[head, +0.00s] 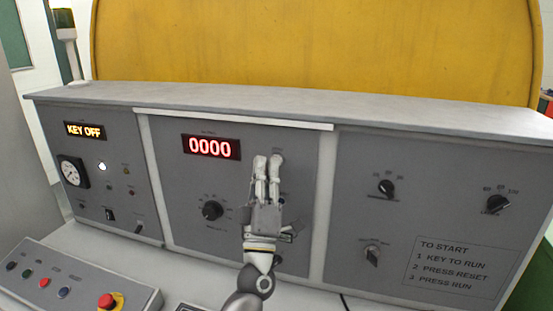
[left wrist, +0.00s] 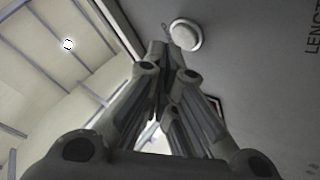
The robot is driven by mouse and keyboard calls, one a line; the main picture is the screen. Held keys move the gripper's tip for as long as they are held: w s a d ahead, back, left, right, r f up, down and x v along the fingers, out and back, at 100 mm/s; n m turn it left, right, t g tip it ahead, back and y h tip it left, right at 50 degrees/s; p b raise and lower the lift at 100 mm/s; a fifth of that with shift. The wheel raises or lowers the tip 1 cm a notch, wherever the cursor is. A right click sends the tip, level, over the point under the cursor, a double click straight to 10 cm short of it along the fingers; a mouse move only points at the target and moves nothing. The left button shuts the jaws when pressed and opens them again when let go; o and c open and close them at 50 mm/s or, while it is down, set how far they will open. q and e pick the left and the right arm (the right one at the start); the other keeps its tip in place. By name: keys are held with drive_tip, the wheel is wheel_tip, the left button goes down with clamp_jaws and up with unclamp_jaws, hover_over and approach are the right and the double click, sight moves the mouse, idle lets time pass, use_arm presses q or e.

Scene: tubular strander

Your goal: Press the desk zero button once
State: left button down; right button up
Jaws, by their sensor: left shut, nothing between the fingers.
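The grey desk panel (head: 235,178) carries a red display (head: 210,147) reading 0000. My left gripper (head: 267,160) is shut and empty, fingers pointing up in front of the panel, to the right of the display. In the left wrist view, a round pale button (left wrist: 186,34) sits on the panel just beyond and slightly right of the shut fingertips (left wrist: 164,50). I cannot tell whether they touch it. In the head view the fingers cover most of that spot, and no label reading zero can be made out. My right gripper is not in view.
A dark knob (head: 212,210) is left of my gripper. A KEY OFF display (head: 85,130) and gauge (head: 72,172) are at left. A sloped button box (head: 75,282) with a red emergency stop (head: 107,301) stands front left. More knobs (head: 386,188) are at right.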

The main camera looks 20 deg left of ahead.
use_arm(q)
drive_tip(key=shift+s, duration=0.15)
drive_tip(key=s+p, duration=0.1)
drive_tip(key=s, duration=0.4)
drive_tip(key=shift+a+p, duration=0.1)
drive_tip(key=shift+p, duration=0.3)
idle(0.6)
